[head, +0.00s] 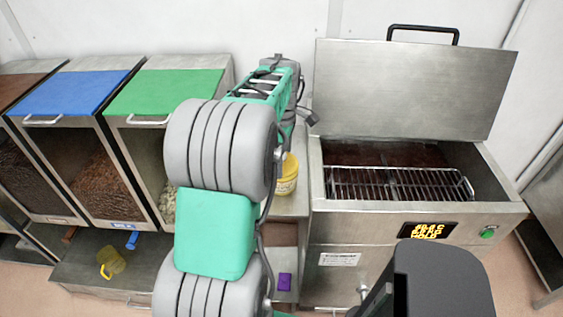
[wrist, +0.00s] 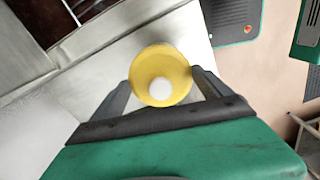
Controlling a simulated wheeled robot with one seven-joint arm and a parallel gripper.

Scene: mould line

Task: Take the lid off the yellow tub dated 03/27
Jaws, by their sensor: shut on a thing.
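A yellow tub (head: 288,176) stands on the narrow counter between the bins and the steel tank, partly hidden by my arm. Its side has small dark print, too small for me to read a date. I cannot tell whether the lid still rests on the tub. My gripper is hidden behind my arm in the head view.
The steel tank (head: 320,200) with a raised lid and a wire rack (head: 400,184) stands to the right. Bins with blue (head: 75,92) and green (head: 165,90) tops stand left. A yellow jug (head: 111,262) and a purple item (head: 284,282) lie lower down.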

